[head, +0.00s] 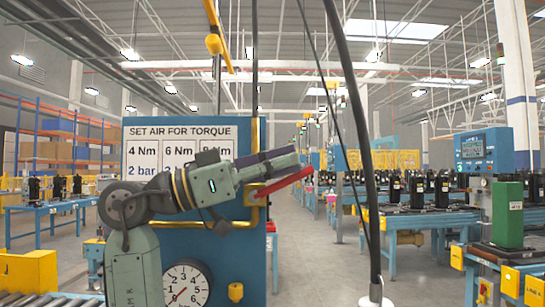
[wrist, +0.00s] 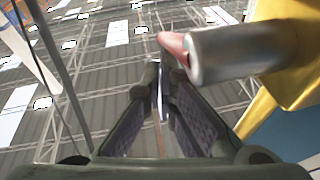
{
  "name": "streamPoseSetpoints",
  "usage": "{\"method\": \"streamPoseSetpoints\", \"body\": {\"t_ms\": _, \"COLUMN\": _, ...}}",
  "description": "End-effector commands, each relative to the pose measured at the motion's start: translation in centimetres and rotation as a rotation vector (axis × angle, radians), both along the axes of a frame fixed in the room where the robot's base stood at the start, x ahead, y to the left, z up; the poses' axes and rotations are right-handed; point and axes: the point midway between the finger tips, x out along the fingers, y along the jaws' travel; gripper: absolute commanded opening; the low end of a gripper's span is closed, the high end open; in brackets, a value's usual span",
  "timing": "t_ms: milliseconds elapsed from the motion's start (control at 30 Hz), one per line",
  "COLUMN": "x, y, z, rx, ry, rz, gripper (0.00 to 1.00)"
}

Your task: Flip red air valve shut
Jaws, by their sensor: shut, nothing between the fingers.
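The red valve handle (head: 283,187) slants up to the right from a yellow pipe fitting on the blue panel. My gripper (head: 297,158) is shut and empty, pointing right, just above the handle in the head view. In the wrist view the fingertips (wrist: 161,84) are together. The red handle's end (wrist: 173,46) shows just beyond them, partly hidden behind a grey metal cylinder (wrist: 235,53). A yellow body (wrist: 285,50) is at the upper right. I cannot tell whether the fingers touch the handle.
The blue panel (head: 240,265) carries a torque chart (head: 180,134) and a round pressure gauge (head: 187,285). A dark hanging hose (head: 362,140) runs down right of the handle. Benches with black units stand farther right. The aisle floor (head: 320,250) is clear.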

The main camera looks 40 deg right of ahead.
Motion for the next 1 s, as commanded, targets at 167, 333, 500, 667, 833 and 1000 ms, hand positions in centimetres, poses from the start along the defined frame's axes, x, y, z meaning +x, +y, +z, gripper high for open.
{"method": "streamPoseSetpoints", "body": {"t_ms": 167, "x": -0.23, "y": -0.41, "z": -0.50, "rx": 0.022, "ry": -0.013, "rz": -0.002, "gripper": 0.00}}
{"method": "streamPoseSetpoints", "body": {"t_ms": 333, "x": -0.36, "y": -0.59, "z": -0.72, "rx": 0.021, "ry": -0.013, "rz": -0.001, "gripper": 0.00}}
{"method": "streamPoseSetpoints", "body": {"t_ms": 500, "x": -0.45, "y": -0.69, "z": -0.84, "rx": 0.021, "ry": -0.013, "rz": -0.001, "gripper": 0.00}}
{"method": "streamPoseSetpoints", "body": {"t_ms": 667, "x": -0.48, "y": -0.73, "z": -0.90, "rx": 0.021, "ry": -0.013, "rz": -0.001, "gripper": 0.00}}
{"method": "streamPoseSetpoints", "body": {"t_ms": 833, "x": -0.49, "y": -0.75, "z": -0.90, "rx": 0.021, "ry": -0.013, "rz": -0.001, "gripper": 0.00}}
{"method": "streamPoseSetpoints", "body": {"t_ms": 1000, "x": -0.49, "y": -0.74, "z": -0.89, "rx": 0.020, "ry": -0.012, "rz": -0.001, "gripper": 0.00}}
